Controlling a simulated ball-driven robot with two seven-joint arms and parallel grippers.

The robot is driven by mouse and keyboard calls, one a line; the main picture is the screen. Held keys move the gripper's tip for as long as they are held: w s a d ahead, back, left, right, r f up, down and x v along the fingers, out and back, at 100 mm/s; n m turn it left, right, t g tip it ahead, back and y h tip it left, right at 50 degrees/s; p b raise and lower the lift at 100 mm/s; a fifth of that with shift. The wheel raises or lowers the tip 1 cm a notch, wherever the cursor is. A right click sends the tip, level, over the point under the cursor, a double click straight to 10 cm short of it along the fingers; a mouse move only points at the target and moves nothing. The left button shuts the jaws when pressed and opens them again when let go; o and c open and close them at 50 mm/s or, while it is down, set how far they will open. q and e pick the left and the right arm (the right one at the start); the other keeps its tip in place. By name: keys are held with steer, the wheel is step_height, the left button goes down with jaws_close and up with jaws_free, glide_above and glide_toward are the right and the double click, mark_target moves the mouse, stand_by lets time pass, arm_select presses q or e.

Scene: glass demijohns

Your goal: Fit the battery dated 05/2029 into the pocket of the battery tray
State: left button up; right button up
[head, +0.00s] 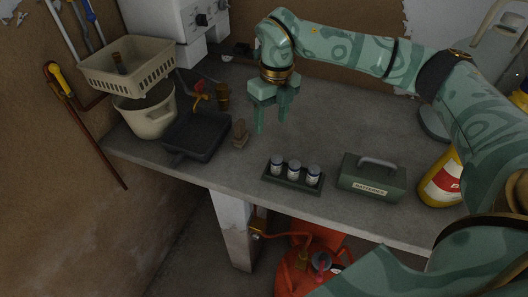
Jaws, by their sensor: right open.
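Three upright batteries with pale labels, a left one (277,164), a middle one (294,168) and a right one (313,175), stand on a low dark green tray (288,184) near the table's front edge. The dates on them are too small to read, so I cannot tell which is 05/2029. I cannot make out an empty pocket. A dark green box with a grey handle and a label that seems to read "BATTERIES" (371,180) stands right of the tray. My right gripper (271,121) is open and empty, pointing down, above and behind the batteries. My left gripper is out of view.
On the grey table (340,125), a small brown object (240,132), a dark pan (196,137) and a cream pot (148,112) stand to the left. A yellow bottle (438,182) stands right of the box. The table behind the tray is mostly clear.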

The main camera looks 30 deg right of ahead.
steer(key=d, duration=0.2)
steer(key=b, duration=0.1)
glide_above(277, 158)
steer(key=w, duration=0.1)
steer(key=shift+h, duration=0.4)
step_height(277, 158, down, 9)
steer(key=shift+d+f, duration=0.1)
steer(key=shift+s+f, duration=0.15)
steer(key=shift+f, duration=0.35)
steer(key=f, duration=0.4)
steer(key=shift+s+b, duration=0.4)
steer(key=shift+f, duration=0.4)
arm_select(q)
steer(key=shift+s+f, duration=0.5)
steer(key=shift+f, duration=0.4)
arm_select(e)
steer(key=c, duration=1.1)
